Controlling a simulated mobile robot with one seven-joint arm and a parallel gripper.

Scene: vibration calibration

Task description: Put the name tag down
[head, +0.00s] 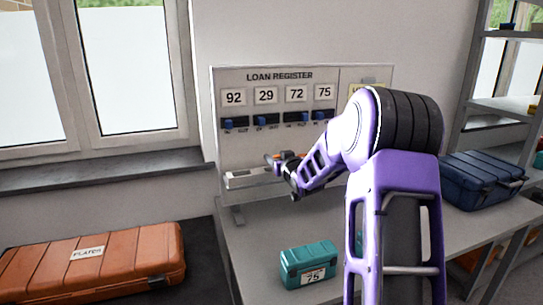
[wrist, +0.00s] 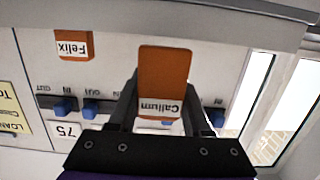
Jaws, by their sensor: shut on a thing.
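The orange name tag (wrist: 163,70), lettered "Callum" on a white strip, is between the fingers of my gripper (wrist: 160,100) in the wrist view, where lettering appears upside down. My gripper (head: 285,163) is shut on it, in front of the lower part of the loan register board (head: 270,143). A second orange tag, "Felix" (wrist: 73,47), is apart from the held tag, beside the grey ledge (wrist: 200,32). In the head view, the ledge (head: 260,181) runs along the board's lower part. My arm hides the board's right side. I cannot tell whether the held tag touches the ledge.
The board has several number cards and blue sliders (head: 261,122). A teal case marked 75 (head: 309,264) stands on the grey table (head: 258,240). An orange case (head: 90,262) is at left, a navy case (head: 482,180) at right. Table space left of the teal case is clear.

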